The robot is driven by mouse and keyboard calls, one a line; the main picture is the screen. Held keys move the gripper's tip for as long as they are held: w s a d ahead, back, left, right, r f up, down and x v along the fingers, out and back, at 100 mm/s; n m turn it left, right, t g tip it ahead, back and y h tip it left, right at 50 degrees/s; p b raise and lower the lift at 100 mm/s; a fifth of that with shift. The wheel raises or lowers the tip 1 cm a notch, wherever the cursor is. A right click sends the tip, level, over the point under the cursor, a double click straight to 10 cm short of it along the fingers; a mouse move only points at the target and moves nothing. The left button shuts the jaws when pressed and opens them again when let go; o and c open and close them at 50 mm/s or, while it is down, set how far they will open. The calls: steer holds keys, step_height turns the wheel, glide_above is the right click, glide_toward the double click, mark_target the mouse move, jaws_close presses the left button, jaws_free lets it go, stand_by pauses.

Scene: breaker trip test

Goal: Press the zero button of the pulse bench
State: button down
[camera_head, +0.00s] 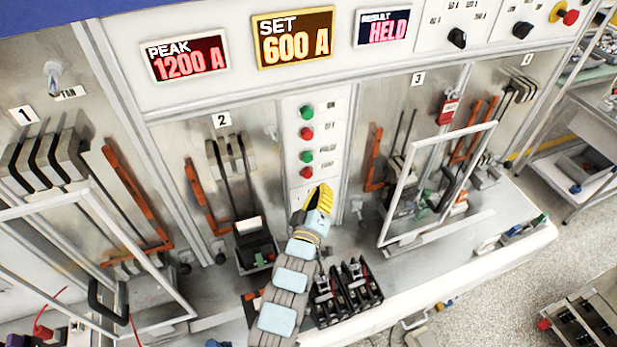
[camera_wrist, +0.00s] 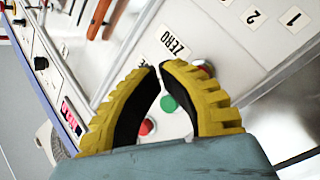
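The pulse bench has a narrow white button panel with green ON, red OFF, green PULSE and red ZERO buttons. The red zero button (camera_head: 306,172) is lowest in the head view. In the wrist view the zero button (camera_wrist: 208,66) lies beside the ZERO label, partly hidden behind my right-hand finger. My gripper (camera_head: 322,190) has yellow fingers just below and right of the button. In the wrist view my gripper (camera_wrist: 158,68) is shut and empty, its curved fingertips nearly meeting. I cannot tell whether a finger touches the button. The green pulse button (camera_wrist: 168,103) shows between the fingers.
Displays above read PEAK 1200 A (camera_head: 188,57), SET 600 A (camera_head: 294,38) and RESULT HELD (camera_head: 383,28). A framed guard (camera_head: 440,180) stands open at bay 3, right of the panel. A black breaker (camera_head: 255,245) sits left at bay 2. Black devices (camera_head: 345,293) stand on the front bench.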

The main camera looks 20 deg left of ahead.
mark_target(308, 174)
steer(key=shift+w+a+b, duration=0.9)
steer(key=shift+w+a, duration=0.15)
steer(key=shift+a, duration=0.05)
steer(key=shift+w+a+b, duration=0.65)
steer(key=shift+b, duration=0.4)
stand_by(1.7)
steer(key=shift+s+d, duration=0.1)
stand_by(0.3)
steer(key=shift+s+d+p, duration=0.55)
steer(key=shift+p, duration=0.2)
